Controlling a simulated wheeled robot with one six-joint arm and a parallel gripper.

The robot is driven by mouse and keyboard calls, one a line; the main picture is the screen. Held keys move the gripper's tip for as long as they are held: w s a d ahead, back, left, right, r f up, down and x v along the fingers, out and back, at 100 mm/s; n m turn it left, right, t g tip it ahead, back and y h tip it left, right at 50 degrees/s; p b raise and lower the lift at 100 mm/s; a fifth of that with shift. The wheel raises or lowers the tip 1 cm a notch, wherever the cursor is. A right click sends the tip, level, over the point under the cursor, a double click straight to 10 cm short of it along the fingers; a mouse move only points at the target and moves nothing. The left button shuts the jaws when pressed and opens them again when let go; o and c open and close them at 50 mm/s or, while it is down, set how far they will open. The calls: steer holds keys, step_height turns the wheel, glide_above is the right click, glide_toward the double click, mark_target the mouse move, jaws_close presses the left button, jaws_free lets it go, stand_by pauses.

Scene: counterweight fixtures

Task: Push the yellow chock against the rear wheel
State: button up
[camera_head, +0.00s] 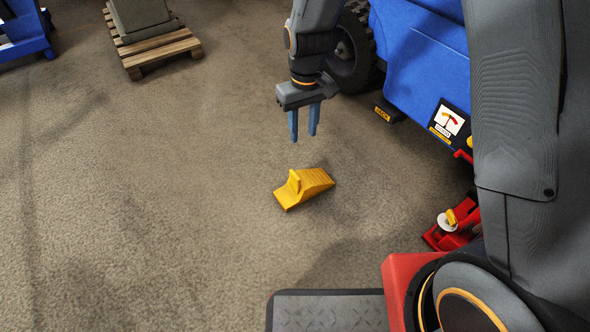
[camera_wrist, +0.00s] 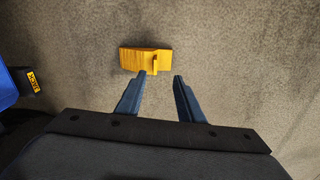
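In the wrist view the chock (camera_wrist: 143,60) is just beyond the fingertips, slightly left of centre. My gripper (camera_head: 303,138) points down above the floor, behind the chock in the head view. Its two blue fingers are apart with nothing between them, also in the wrist view (camera_wrist: 161,74). A black wheel (camera_head: 352,50) of the blue machine (camera_head: 428,62) stands behind my gripper, partly hidden by my arm. The chock is apart from it.
A black block with a yellow JACK label (camera_head: 383,113) sits beside the blue machine. A red device (camera_head: 456,226) is at the right, partly hidden by my arm. A wooden pallet (camera_head: 160,50) with a grey load is far left. Floor left of the chock is clear.

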steer(key=n+b, duration=0.1)
steer(key=b, duration=0.5)
glide_above(295, 174)
step_height(295, 174, down, 22)
steer(key=shift+r, duration=0.1)
step_height(295, 174, down, 6)
steer(key=b, duration=0.4)
steer(key=shift+s+f, duration=0.1)
steer(key=shift+f, duration=0.15)
steer(key=shift+f+b, duration=0.45)
steer(key=shift+f, duration=0.7)
